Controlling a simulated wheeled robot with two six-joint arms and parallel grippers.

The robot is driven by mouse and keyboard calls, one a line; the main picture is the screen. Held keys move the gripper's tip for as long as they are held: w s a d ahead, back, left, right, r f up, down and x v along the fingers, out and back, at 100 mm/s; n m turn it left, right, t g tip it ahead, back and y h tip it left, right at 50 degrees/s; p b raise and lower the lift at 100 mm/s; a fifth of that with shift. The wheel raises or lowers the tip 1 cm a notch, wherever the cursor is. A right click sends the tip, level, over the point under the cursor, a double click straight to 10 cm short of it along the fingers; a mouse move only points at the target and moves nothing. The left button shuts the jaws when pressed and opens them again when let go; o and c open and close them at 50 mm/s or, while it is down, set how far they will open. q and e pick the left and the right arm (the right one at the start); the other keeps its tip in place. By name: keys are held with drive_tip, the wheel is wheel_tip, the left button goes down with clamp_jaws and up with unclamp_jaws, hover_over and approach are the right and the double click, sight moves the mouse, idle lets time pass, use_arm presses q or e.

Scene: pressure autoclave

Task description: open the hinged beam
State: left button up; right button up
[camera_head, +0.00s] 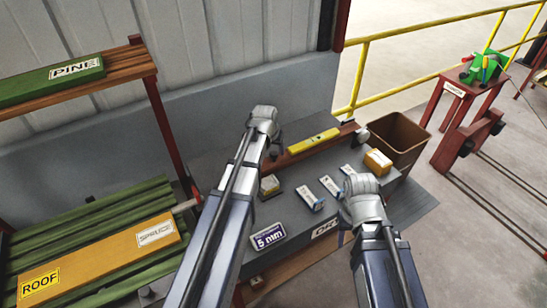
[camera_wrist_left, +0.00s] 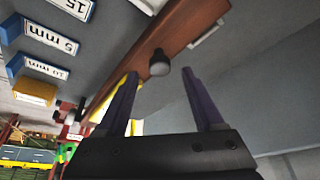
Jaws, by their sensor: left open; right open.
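A long reddish-brown beam (camera_head: 318,144) lies along the back of the grey bench, with a yellow spirit level (camera_head: 314,141) beside or on it. In the left wrist view the brown beam (camera_wrist_left: 175,32) crosses the top and carries a dark round knob (camera_wrist_left: 160,65). My left gripper (camera_head: 275,140) is over the beam's left part, its fingers largely hidden by the wrist. In the left wrist view its two fingers (camera_wrist_left: 160,76) are apart, with the knob between their tips in the picture; contact cannot be told. My right gripper (camera_head: 345,222) is open and empty over the bench's front right.
Labelled blocks (camera_head: 310,198), a 5 mm sign (camera_head: 268,236) and a yellow-orange box (camera_head: 377,161) are on the bench. A brown bin (camera_head: 398,138) stands at its right end. A rack with green and orange planks (camera_head: 115,249) is at left. A wall (camera_head: 150,135) closes the back.

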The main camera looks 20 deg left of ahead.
use_arm(q)
drive_tip(key=b+x, duration=0.1)
drive_tip(key=x, duration=0.1)
drive_tip(key=shift+w+f, duration=0.1)
drive_tip(key=shift+f, duration=0.25)
clamp_jaws()
idle(1.2)
